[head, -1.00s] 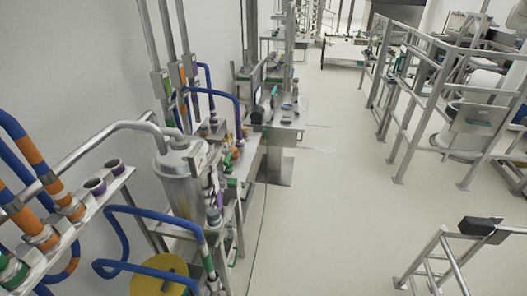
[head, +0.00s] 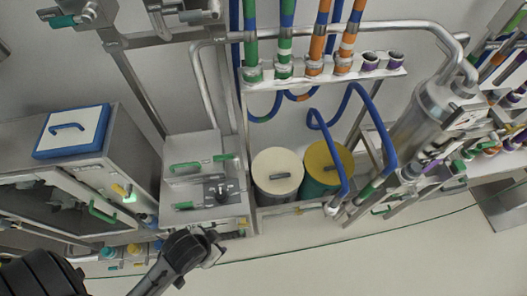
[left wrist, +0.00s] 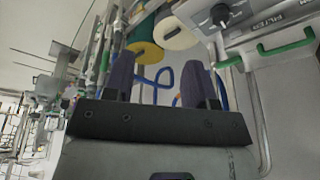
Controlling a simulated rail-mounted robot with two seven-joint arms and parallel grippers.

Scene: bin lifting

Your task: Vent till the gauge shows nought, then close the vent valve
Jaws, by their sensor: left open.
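A steel box with a dark round dial or knob (head: 216,192) stands in the lower middle of the head view. The dial carries a pale pointer mark; its reading is too small to tell. The left wrist view also shows the dial (left wrist: 221,14) at the upper right. Green handles (head: 185,167) sit on the box front. I cannot tell which fitting is the vent valve. My left gripper (head: 212,246) is just in front of the box's lower part in the head view. Its two dark fingers (left wrist: 161,82) stand apart, with nothing between them. My right gripper is out of view.
A steel cabinet with a blue-rimmed lid (head: 72,131) stands left. White-topped (head: 277,172) and yellow-topped (head: 329,166) drums stand right of the box, beneath a hose rack (head: 385,73). A steel vessel (head: 420,115) is farther right. The floor in front is clear.

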